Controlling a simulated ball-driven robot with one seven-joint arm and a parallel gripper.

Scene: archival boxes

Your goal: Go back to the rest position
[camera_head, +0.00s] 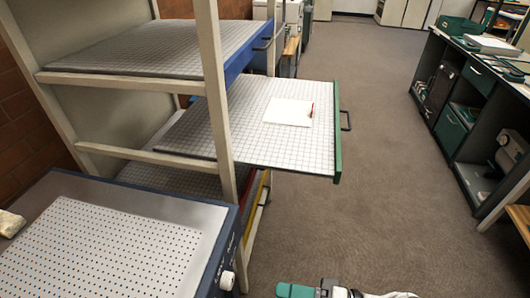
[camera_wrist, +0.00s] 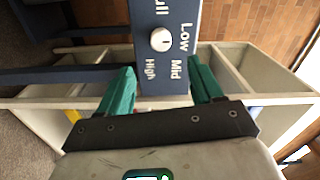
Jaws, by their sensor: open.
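My gripper (camera_head: 298,291) shows only at the bottom edge of the head view, low over the carpet, with a green finger pointing left. Most of my arm is out of frame there. In the wrist view my gripper (camera_wrist: 162,68) has two green fingers spread apart with nothing held between them. Beyond them is a blue control panel (camera_wrist: 180,75) with a white knob and the words Low, Mid and High. I cannot tell the distance from the fingers to the panel.
A shelf rack (camera_head: 218,110) stands at left, with a green-fronted drawer (camera_head: 250,150) pulled out, bearing a white sheet (camera_head: 288,112) and a red item. A perforated-top table (camera_head: 90,250) is at front left. A dark workbench (camera_head: 470,90) stands right. Carpet (camera_head: 390,190) between is clear.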

